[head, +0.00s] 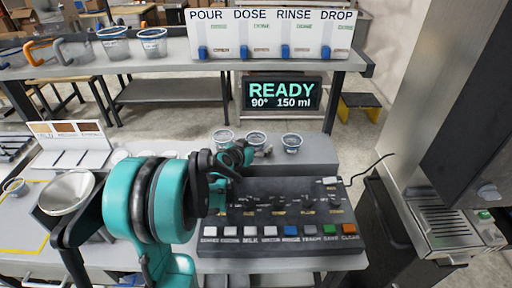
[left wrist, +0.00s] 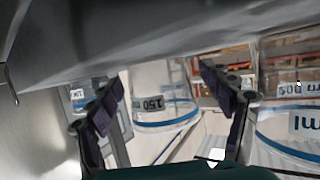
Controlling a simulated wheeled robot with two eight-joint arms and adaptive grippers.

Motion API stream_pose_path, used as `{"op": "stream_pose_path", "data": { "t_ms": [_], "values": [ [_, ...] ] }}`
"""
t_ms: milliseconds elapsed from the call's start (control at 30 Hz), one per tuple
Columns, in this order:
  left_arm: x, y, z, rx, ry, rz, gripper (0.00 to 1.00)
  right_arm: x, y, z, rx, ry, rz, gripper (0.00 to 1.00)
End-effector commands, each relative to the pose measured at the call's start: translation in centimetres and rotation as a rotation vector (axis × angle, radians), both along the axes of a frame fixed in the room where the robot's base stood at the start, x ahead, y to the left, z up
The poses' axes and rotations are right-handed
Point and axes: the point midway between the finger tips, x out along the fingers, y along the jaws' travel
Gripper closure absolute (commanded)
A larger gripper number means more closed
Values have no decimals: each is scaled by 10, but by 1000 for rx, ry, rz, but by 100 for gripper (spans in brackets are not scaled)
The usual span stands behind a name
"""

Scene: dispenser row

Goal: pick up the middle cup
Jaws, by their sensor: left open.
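Three small clear cups stand in a row on the grey ledge behind the button panel. They are the left cup (head: 223,135), the middle cup (head: 256,137) and the right cup (head: 292,143). My left gripper (head: 246,154) is just in front of the middle cup and hides part of its lower side. In the left wrist view the open jaws (left wrist: 165,100) frame a clear cup (left wrist: 160,92) with a blue band and a 150 label. I see no finger clearly touching it. One cup (left wrist: 285,110) shows at the right, and another (left wrist: 77,95) is partly hidden at the left. My right gripper is not in view.
The button panel (head: 280,215) lies in front of the cups. A READY screen (head: 282,95) and a back table with a sign (head: 271,35) stand behind. A metal bowl (head: 68,192) is at the left; a dispenser machine (head: 445,220) is at the right.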

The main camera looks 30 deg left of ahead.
Motion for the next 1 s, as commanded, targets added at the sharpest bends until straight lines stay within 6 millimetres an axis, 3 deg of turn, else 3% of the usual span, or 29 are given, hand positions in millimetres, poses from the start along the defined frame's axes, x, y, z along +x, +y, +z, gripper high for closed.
{"op": "stream_pose_path", "data": {
  "t_ms": [67,233,667,967,1000],
  "values": [
    [0,0,1,0,0,0,20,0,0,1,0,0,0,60],
    [0,0,1,0,0,0,64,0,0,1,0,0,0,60],
    [-1,0,4,0,0,0,65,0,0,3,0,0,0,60],
    [-1,0,45,0,0,0,65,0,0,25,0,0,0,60],
    [-2,-8,50,0,0,-3,65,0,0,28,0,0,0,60]
  ]
}}
